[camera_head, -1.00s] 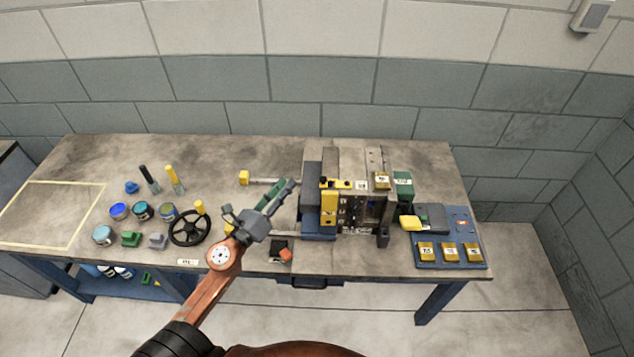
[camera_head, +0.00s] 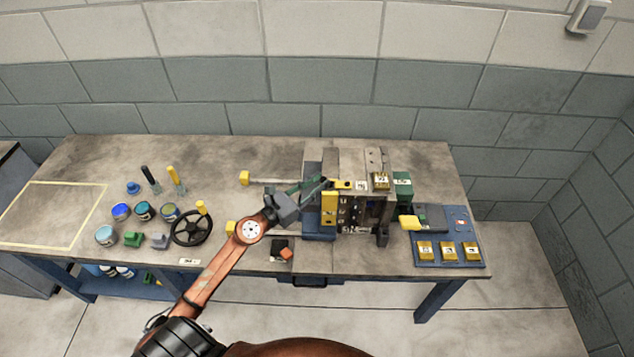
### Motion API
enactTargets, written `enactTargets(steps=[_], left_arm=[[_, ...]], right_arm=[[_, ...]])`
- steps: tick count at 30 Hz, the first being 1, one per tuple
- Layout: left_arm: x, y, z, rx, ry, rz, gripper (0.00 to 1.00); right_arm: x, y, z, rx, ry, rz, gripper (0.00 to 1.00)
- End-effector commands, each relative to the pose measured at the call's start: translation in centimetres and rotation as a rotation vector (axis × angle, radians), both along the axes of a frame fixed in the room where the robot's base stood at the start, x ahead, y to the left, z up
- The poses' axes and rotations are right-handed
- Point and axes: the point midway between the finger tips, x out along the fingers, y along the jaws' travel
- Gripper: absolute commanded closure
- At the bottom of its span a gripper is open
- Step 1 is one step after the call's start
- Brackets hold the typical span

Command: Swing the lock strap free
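The mould (camera_head: 358,213) stands as an upright block of steel plates on the bench, right of the middle. A yellow strap-like piece (camera_head: 329,207) stands upright on its front left. A shorter yellow piece (camera_head: 343,184) lies along its top; I cannot tell for sure which is the lock strap. My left gripper (camera_head: 323,181) reaches in from the lower left, its fingertips over the mould's upper left edge, close to the short yellow piece. The fingers overlap in this view, so their gap and any contact are unclear. My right gripper is out of view.
A black handwheel (camera_head: 192,228), several small pots and yellow-topped handles stand on the left. A blue tray (camera_head: 448,255) with yellow blocks lies on the right. A green block (camera_head: 402,187) sits beside the mould. The bench's back left is clear.

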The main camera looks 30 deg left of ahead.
Motion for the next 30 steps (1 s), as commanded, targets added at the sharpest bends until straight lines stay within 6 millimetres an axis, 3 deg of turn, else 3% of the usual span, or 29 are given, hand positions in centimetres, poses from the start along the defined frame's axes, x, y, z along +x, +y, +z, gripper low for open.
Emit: enactTargets(steps=[7, 17, 30], left_arm=[[0.05, 0.0, -0.02, 0.0, 0.0, 0.001, 0.78], [0.01, 0.02, -0.01, -0.001, 0.0, 0.001, 1.0], [-0.01, 0.06, -0.03, -0.001, 0.0, 0.001, 1.0]], right_arm=[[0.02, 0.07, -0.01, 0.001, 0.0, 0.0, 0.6], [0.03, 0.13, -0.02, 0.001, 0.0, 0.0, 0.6], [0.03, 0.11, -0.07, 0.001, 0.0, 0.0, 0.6]])
